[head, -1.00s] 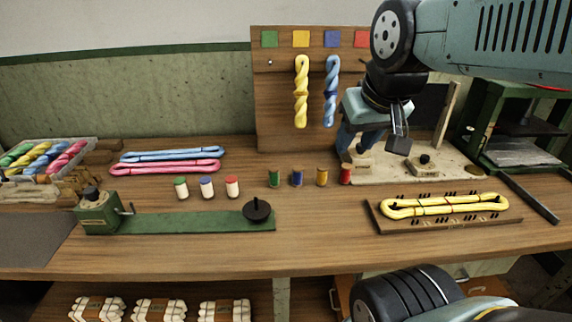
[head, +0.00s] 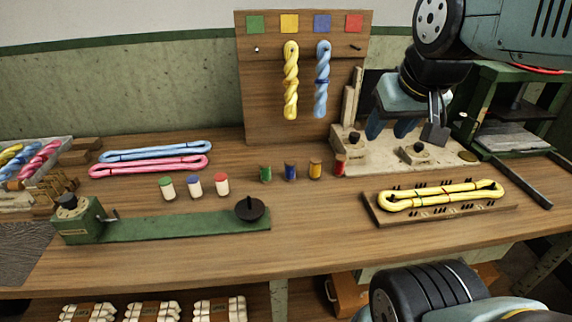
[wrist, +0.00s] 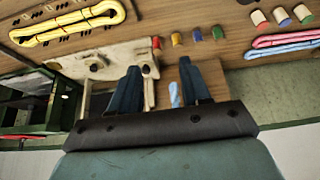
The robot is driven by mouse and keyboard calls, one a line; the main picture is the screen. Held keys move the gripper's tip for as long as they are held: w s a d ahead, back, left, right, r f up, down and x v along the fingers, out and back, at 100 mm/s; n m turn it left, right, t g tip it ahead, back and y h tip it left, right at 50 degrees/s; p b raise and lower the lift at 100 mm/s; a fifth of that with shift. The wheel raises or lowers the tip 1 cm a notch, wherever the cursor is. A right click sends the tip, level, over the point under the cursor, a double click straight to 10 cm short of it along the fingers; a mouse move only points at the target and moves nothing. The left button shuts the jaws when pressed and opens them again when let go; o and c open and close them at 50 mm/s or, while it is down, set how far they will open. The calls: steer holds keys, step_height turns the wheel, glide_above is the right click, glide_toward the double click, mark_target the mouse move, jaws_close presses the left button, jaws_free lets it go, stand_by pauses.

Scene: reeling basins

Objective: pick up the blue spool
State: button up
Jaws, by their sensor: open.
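The blue spool (head: 290,170) stands upright on the wooden bench in the head view, between the green spool (head: 266,173) and the yellow spool (head: 315,167). The red spool (head: 340,165) ends this row on the right. The blue spool also shows in the wrist view (wrist: 197,35), beyond the fingers. My gripper (head: 390,128) is open and empty, to the right of the row and above the bench, apart from all the spools. Its two dark blue fingers also show in the wrist view (wrist: 160,66).
A pale slab (head: 390,158) with black knobs lies below my gripper. A board (head: 440,213) with a yellow skein is in front of it. A pegboard (head: 264,100) with hanging skeins stands behind the spools. Three white bobbins (head: 195,187) stand left of the row. Bench in front is clear.

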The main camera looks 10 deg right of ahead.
steer(key=shift+o, duration=0.8)
steer(key=shift+w, duration=0.2)
steer(key=shift+o, duration=1.2)
steer(key=w, duration=0.2)
steer(key=w+f, duration=0.1)
steer(key=w, duration=0.1)
steer(key=shift+w, duration=0.3)
steer(key=m+g, duration=0.1)
glide_toward(290, 162)
steer(key=x, duration=0.6)
steer(key=shift+w+a+f, duration=0.25)
steer(key=shift+w, duration=0.25)
steer(key=shift+s+d+x, duration=0.1)
steer(key=shift+d+x, duration=0.05)
steer(key=shift+x, duration=0.75)
steer(key=shift+s+d+x, duration=0.15)
steer(key=shift+x, duration=1.7)
